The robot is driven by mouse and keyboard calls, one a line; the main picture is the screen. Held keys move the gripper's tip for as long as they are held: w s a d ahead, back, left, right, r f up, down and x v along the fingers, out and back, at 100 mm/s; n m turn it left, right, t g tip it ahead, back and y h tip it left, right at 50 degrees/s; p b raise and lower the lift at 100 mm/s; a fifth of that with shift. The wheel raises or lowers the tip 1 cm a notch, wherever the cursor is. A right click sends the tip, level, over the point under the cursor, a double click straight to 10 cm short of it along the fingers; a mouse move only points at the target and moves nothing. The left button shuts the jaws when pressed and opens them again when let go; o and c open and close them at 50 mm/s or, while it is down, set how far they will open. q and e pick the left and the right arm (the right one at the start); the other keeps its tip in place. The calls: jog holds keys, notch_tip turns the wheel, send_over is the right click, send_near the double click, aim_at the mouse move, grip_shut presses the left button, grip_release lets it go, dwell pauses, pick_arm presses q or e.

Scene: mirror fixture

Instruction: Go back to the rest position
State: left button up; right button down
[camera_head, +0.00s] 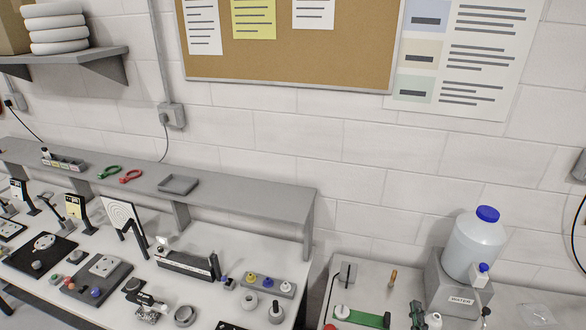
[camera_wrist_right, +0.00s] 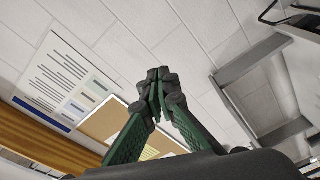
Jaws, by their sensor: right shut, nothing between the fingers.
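My right gripper shows best in the right wrist view (camera_wrist_right: 157,76), where its green fingers with dark knuckles are shut and empty. In that view it points towards the block wall, with nothing touching the fingertips. In the head view only a small dark green tip of the right gripper (camera_head: 417,314) shows at the bottom edge, in front of the right-hand table and left of the water container's stand. My left gripper is in neither view. The task line names no object to handle.
The left bench (camera_head: 221,279) carries several small fixtures under a raised grey shelf (camera_head: 238,203). A water jug (camera_head: 473,245) with a blue cap stands on the right table (camera_head: 393,278). A corkboard (camera_head: 290,45) hangs behind. A gap separates the tables.

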jog(key=s+d+f+m+g+h, duration=0.1)
jog(key=s+d+f+m+g, duration=0.35)
jog(key=f, duration=0.25)
jog(key=s+d+f+m+g+h, duration=0.1)
jog(key=s+d+f+m+g, duration=0.25)
jog(key=s+f, duration=0.3)
jog(key=s+a+f+m+g+y, duration=0.1)
jog(key=s+a+f+g+y, duration=0.15)
jog(key=s+a+f, duration=0.4)
jog(key=s+a+f+m+g+y, duration=0.2)
jog(key=s+f+g, duration=0.2)
jog(key=s, duration=0.5)
notch_tip(320, 180, down, 42)
jog(key=s+n+g+b, duration=0.1)
jog(key=b, duration=1.1)
jog(key=s+f+g+b, duration=0.1)
jog(key=s+f+b, duration=0.3)
jog(key=s+f, duration=0.6)
jog(key=s+f+b, duration=0.5)
jog(key=s+f, duration=0.4)
jog(key=f, duration=0.8)
jog(key=shift+s+a+f+n+g, duration=0.15)
jog(key=shift+s+a+n+g, duration=0.2)
jog(key=shift+s+a, duration=0.1)
jog(key=shift+y, duration=0.25)
